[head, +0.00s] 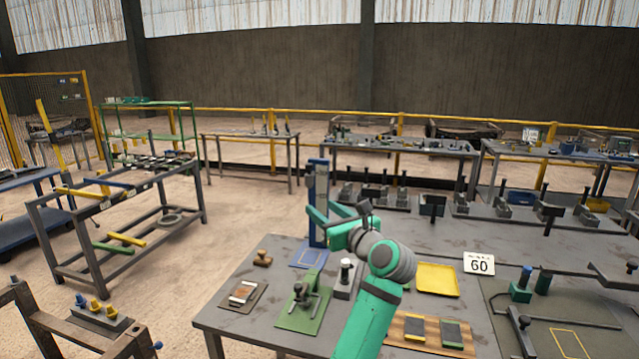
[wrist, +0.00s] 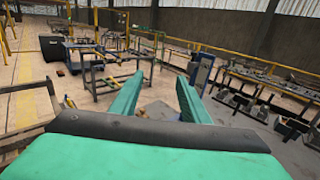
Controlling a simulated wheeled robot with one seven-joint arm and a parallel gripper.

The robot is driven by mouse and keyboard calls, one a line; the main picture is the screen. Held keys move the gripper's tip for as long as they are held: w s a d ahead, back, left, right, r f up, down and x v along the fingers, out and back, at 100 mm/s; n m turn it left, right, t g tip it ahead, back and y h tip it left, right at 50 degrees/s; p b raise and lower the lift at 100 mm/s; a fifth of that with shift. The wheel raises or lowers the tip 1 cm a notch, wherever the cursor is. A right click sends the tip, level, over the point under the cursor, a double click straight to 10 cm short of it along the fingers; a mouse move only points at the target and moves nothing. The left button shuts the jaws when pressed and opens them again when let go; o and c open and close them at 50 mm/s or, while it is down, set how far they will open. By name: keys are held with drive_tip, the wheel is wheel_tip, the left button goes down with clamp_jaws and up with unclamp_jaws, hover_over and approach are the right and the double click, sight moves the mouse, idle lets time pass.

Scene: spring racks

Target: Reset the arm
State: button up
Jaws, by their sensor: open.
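My arm is green with grey joints and reaches over the near table in the head view. My gripper (head: 338,213) is above the table, beside the blue upright column. Its two green fingers stand wide apart in the wrist view (wrist: 157,98), with nothing held between them. The fingers point out towards the racks, and the wrist picture is tilted.
The near table (head: 230,305) holds a blue column (head: 318,200), a green fixture plate (head: 290,318), a yellow tray (head: 438,280) and a "60" sign (head: 479,264). A grey rack (head: 75,270) stands at left. Open floor (head: 250,225) lies between them.

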drive_tip(key=s+d+f+n+h, duration=0.1)
drive_tip(key=d+f+h, duration=0.1)
drive_tip(key=f, duration=0.6)
drive_tip(key=s+d+f+n+h, duration=0.1)
drive_tip(key=s+f+h, duration=0.1)
drive_tip(key=f, duration=0.6)
drive_tip(key=s+d+f+n+h, duration=0.2)
drive_tip(key=s+f+n, duration=0.2)
drive_tip(key=s+f, duration=0.7)
drive_tip(key=s+d+f+n+h, duration=0.25)
drive_tip(key=s+f+n, duration=0.35)
drive_tip(key=f, duration=0.9)
drive_tip(key=s+a+f+n+h, duration=0.1)
drive_tip(key=s+a+f+n, duration=0.2)
drive_tip(key=s, duration=0.9)
drive_tip(key=s+f+n, duration=0.3)
drive_tip(key=s+n, duration=0.2)
drive_tip(key=s, duration=0.7)
drive_tip(key=s+a+r+n, duration=0.3)
drive_tip(key=s+r+n, duration=0.1)
drive_tip(key=s, duration=0.6)
drive_tip(key=s+a+r+n, duration=0.2)
drive_tip(key=s+r+n, duration=0.2)
drive_tip(key=s, duration=0.6)
drive_tip(key=shift+a+n+y, duration=0.35)
drive_tip(key=shift+a+n, duration=0.05)
drive_tip(key=shift+n, duration=0.7)
